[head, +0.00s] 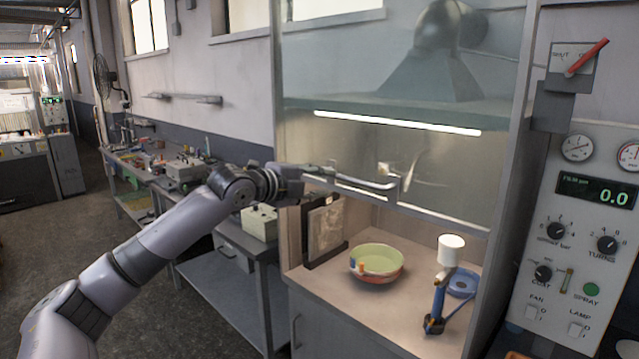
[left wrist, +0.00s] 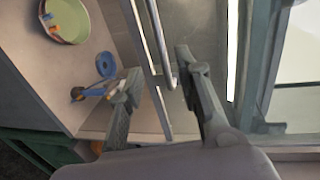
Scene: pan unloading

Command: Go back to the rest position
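My left arm reaches in from the left in the head view, with its gripper (head: 305,181) at the left end of the hood sash's bar handle (head: 365,182). In the left wrist view, my left gripper (left wrist: 158,64) has its two fingers spread wide apart. The metal handle (left wrist: 157,40) runs between them in the picture, and I see no finger closed on it; contact is unclear. The glass sash (head: 400,150) is raised, with the hood open below it. My right gripper is in neither view.
Inside the hood, a green and orange pan (head: 377,262) stands on the counter, with a blue tool with a white top (head: 440,285) and a blue ring (head: 462,283) to its right. A control panel (head: 590,230) stands at right; a cluttered bench (head: 160,165) is at left.

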